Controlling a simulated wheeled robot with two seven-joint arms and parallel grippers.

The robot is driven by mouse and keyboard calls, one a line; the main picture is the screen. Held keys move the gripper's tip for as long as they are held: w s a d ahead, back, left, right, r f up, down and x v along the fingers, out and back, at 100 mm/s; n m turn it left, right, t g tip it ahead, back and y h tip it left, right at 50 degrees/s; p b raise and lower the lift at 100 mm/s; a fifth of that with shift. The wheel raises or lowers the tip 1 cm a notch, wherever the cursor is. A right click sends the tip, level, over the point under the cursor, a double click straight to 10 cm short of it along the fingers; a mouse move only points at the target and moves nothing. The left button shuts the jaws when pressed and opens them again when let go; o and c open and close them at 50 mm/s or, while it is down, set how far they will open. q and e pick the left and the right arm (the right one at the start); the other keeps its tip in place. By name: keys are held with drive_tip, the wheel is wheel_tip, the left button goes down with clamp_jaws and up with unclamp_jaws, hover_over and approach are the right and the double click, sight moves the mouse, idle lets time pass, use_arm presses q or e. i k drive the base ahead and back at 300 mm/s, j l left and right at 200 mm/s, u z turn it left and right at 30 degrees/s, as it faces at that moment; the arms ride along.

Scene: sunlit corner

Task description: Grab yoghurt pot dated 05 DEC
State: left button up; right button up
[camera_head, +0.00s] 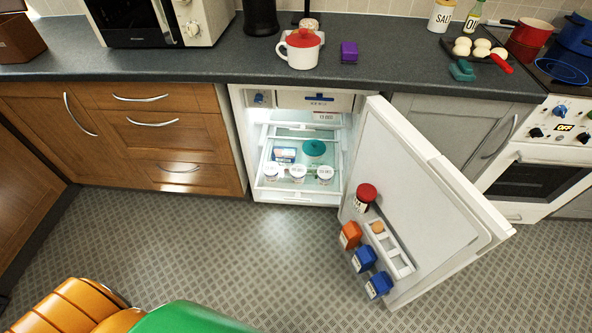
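The small fridge (236,140) under the counter stands open. Three white pots stand in a row at the front of its lower shelf: a left pot (271,173), a middle pot (298,174) and a right pot (325,175). They have dark print on them, too small to read surely, so I cannot tell which one is dated 05 DEC. Pale items with print, an upper one (326,117) and a lower one (325,142), sit higher inside on the right. Neither gripper's fingers show in the head view.
The fridge door (425,190) swings out to the right, with a red-lidded jar (365,194), an egg (377,227) and orange and blue cartons on it. A teal-lidded container (315,149) and a blue-white pack (284,154) stand behind the pots. The floor (250,245) before the fridge is clear.

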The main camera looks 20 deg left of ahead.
sight(298, 171)
drive_tip(key=l+u, duration=0.2)
drive_tip(key=l, duration=0.2)
drive_tip(key=k+l+u, duration=0.15)
drive_tip(key=l, duration=0.25)
drive_tip(key=l+u, duration=0.45)
drive_tip(key=l, duration=0.55)
drive_tip(key=l+u, duration=0.45)
drive_tip(key=l, duration=0.55)
drive_tip(key=i+l+u, duration=0.2)
drive_tip(key=l, duration=0.15)
drive_tip(key=l+u, duration=0.2)
drive_tip(key=i+l+u, duration=0.2)
drive_tip(key=l, duration=0.3)
drive_tip(key=l+u, duration=0.2)
drive_tip(key=l, duration=0.15)
